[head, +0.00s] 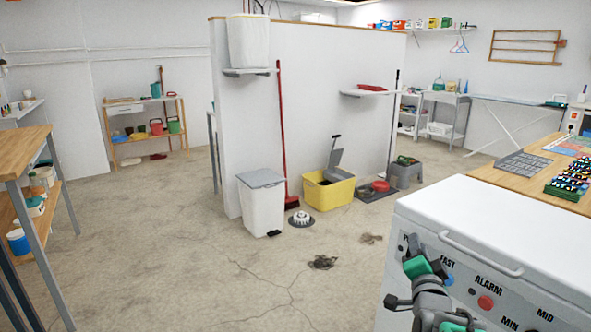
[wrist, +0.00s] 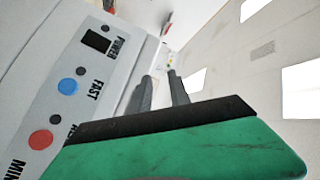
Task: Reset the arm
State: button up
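My gripper (head: 416,262) is at the lower right of the head view, in front of the control panel of a white machine (head: 520,232). Its green and dark grey parts overlap the panel in the picture. In the wrist view, two grey fingers (wrist: 160,80) extend past a green and black part that fills the lower edge. The fingers stand apart with a gap between them, and I see nothing held. The panel (wrist: 75,80) appears tilted at the left of the wrist view, with POWER and FAST labels, close beside the gripper.
The machine has a white handle (head: 480,254) and a red ALARM button (head: 486,302). A wooden table (head: 540,170) stands behind it. A white bin (head: 262,205) and yellow bucket (head: 328,192) stand by the partition. The concrete floor (head: 190,240) at centre left is mostly clear.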

jog(key=s+a+r+n+g+y+p, duration=0.1)
jog(key=a+r+n+g+y+p, duration=0.3)
jog(key=a+r+p, duration=0.35)
jog(key=s+a+r+n+g+p, duration=0.2)
jog(key=s+a+n+g+p, duration=0.1)
jog(key=s, duration=0.4)
jog(key=s+a+r+n+g+y+p, duration=0.1)
jog(key=s+a+r+n+g+p, duration=0.2)
jog(key=s+p, duration=0.5)
jog(key=s+a+r+n+g+p, duration=0.3)
jog(key=s+a+g+p, duration=0.1)
jog(key=s+a+p, duration=0.2)
jog(key=shift+s+a+n, duration=0.2)
jog(key=shift+s+n, duration=0.2)
jog(key=shift+s, duration=0.25)
jog(key=shift+r, duration=0.1)
